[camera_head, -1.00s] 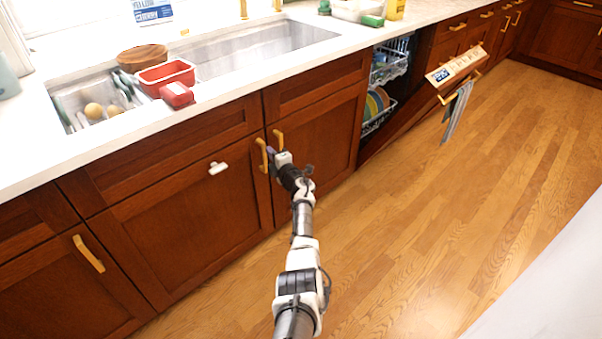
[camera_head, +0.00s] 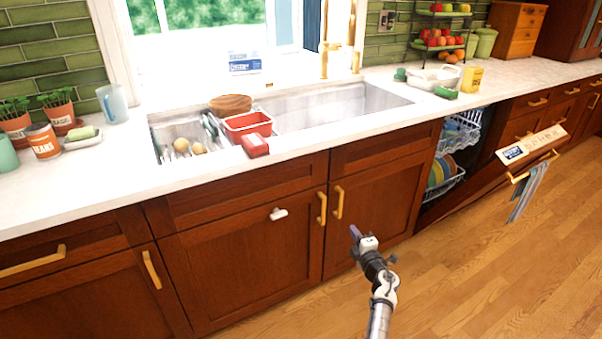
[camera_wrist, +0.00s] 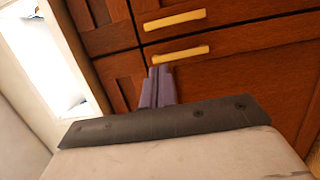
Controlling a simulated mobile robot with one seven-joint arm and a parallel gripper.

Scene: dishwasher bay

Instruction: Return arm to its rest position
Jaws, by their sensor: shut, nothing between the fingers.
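My gripper (camera_head: 355,233) is in the lower middle of the head view, in front of the cabinet doors under the sink. Its purple-grey fingers are together with nothing between them. In the wrist view the closed fingers (camera_wrist: 158,86) point toward the wooden cabinet fronts and gold handles. My arm comes up from the bottom edge of the head view. I cannot tell the exact gap between the fingertips and the cabinet.
The dishwasher door (camera_head: 480,185) is partly open at the right, with a striped towel (camera_head: 528,192) hanging on it. Gold handles (camera_head: 338,202) stick out from the cabinets. The wood floor (camera_head: 480,285) is clear. The counter holds a sink (camera_head: 330,105) and a red container (camera_head: 248,123).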

